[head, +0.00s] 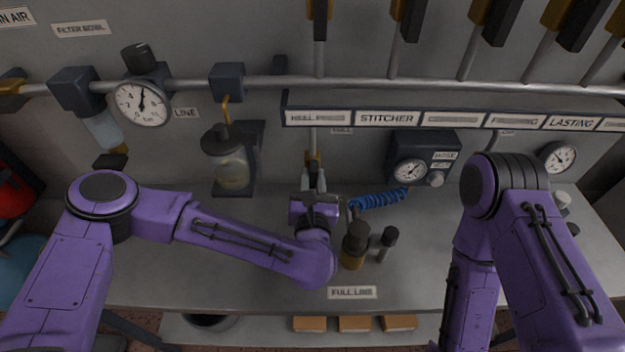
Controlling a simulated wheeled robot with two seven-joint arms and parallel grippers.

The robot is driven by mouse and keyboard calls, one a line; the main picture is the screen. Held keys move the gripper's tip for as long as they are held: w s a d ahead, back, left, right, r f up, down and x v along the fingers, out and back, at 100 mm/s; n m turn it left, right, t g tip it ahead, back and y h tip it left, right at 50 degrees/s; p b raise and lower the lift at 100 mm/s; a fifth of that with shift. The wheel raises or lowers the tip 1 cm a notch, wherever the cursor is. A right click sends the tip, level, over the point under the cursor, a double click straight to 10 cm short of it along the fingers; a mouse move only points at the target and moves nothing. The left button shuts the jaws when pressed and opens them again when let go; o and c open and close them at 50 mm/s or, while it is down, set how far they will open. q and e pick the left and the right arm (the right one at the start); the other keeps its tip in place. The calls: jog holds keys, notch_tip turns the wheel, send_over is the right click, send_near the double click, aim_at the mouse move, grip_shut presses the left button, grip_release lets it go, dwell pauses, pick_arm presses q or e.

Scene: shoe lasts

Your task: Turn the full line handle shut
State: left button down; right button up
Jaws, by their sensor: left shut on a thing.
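A "FULL LINE" label (352,292) is on the bench's front edge. My right arm bends down at the right, and its gripper is out of view.
A dark bottle (354,246) and a smaller capped bottle (387,243) stand close to the right of my left wrist. A blue coiled hose (378,200) runs to the gauge box (423,160). A lubricator jar (230,165) hangs left. The bench (180,270) is clear at left front.

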pick_arm(q)
jog(key=m+b, duration=0.1)
jog(key=m, duration=0.2)
jog(key=shift+d, duration=0.1)
jog(key=m+b, duration=0.1)
jog(key=m, duration=0.7)
jog(key=shift+m, duration=0.3)
jog(key=shift+f+m, duration=0.15)
jog(key=shift+m, duration=1.55)
jog(key=c, duration=1)
grip_release()
jog(key=shift+s+d, duration=0.1)
jog(key=shift+c, duration=0.2)
